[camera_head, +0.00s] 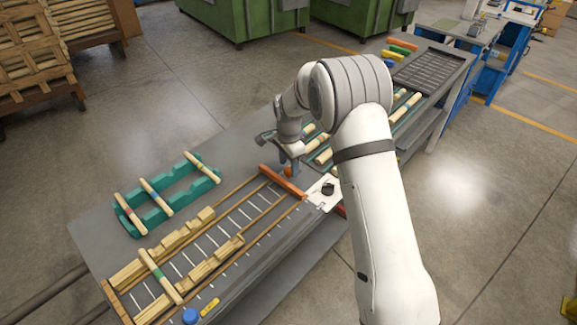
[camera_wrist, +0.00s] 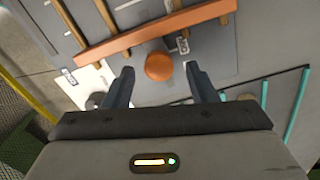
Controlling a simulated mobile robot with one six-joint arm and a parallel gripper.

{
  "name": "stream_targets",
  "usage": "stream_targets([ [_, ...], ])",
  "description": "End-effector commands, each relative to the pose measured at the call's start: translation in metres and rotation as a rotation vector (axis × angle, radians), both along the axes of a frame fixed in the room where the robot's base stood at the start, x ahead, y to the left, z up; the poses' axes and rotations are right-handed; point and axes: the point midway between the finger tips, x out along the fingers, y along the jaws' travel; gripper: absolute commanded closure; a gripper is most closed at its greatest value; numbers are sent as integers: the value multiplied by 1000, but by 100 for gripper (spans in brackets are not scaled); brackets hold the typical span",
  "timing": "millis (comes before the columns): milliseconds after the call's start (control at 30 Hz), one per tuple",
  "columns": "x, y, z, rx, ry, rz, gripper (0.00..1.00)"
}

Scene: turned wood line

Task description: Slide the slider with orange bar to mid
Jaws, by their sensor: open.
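The slider's orange bar (camera_head: 283,181) lies across the far end of the wooden rails, and it crosses the top of the wrist view (camera_wrist: 155,33). A round orange knob (camera_wrist: 159,66) sits beside the bar, and it also shows small in the head view (camera_head: 288,172). My gripper (camera_wrist: 159,80) is open, with one finger on each side of the knob and visible gaps between. In the head view my gripper (camera_head: 291,165) hangs over the knob end of the bar. I cannot tell its exact height above the knob.
A green rack (camera_head: 169,203) holds several turned spindles left of the rails. Wooden notched blocks (camera_head: 190,230) and a spindle lie along the rails. A blue knob (camera_head: 190,315) is at the near end. A white plate (camera_head: 318,193) adjoins the bar's right side.

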Motion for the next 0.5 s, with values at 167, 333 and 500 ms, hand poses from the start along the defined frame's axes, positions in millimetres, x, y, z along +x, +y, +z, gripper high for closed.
stream_targets([
  [167,1,0,31,1,-5,0,48],
  [333,1,0,56,1,-3,0,48],
  [500,1,0,66,1,-1,0,48],
])
